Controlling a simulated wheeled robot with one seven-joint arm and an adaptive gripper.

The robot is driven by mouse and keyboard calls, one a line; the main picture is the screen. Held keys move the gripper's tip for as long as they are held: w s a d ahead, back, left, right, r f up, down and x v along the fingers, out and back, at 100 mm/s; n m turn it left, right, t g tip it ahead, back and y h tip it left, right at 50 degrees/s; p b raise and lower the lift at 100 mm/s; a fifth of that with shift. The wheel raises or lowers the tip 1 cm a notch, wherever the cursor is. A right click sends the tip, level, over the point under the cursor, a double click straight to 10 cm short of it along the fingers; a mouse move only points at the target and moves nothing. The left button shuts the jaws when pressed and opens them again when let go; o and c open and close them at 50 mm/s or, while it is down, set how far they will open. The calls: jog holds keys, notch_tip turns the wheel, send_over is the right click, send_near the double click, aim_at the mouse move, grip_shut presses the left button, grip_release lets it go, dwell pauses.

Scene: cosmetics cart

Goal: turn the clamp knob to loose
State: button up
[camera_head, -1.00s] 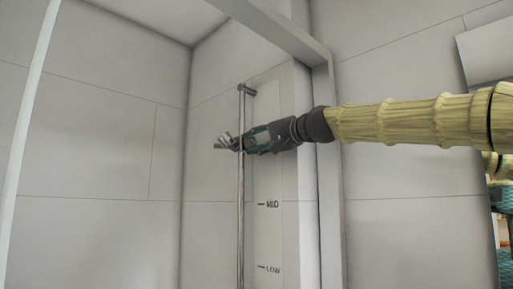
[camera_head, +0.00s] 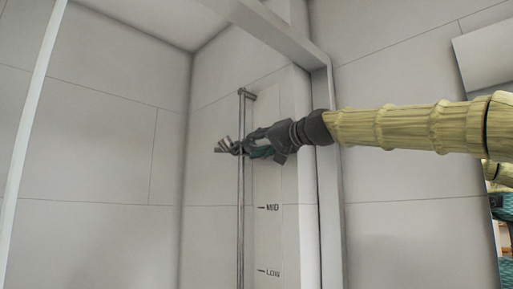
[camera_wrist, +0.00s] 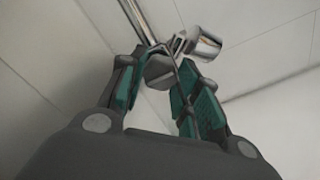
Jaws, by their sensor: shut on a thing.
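The clamp knob (camera_wrist: 159,72) is a dark grey faceted piece, seen in the wrist view between my two teal-padded fingers. The clamp sits on a vertical chrome rail (camera_head: 241,205), above the MID mark; the rail also shows in the wrist view (camera_wrist: 133,14). A chrome holder piece (camera_wrist: 206,46) sticks out on the far side of the knob; in the head view it (camera_head: 222,146) points left of the rail. My gripper (camera_head: 250,146) reaches in from the right and is shut on the knob. The fingers hide the knob in the head view.
The rail stands in a corner of pale panelled walls (camera_head: 140,150). Wall marks MID (camera_head: 270,208) and LOW (camera_head: 270,272) lie below my gripper. A light frame post (camera_head: 329,200) stands right of the rail, close under my arm.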

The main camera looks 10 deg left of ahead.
jog(key=o, duration=1)
jog(key=shift+d, duration=0.1)
jog(key=v, duration=1.2)
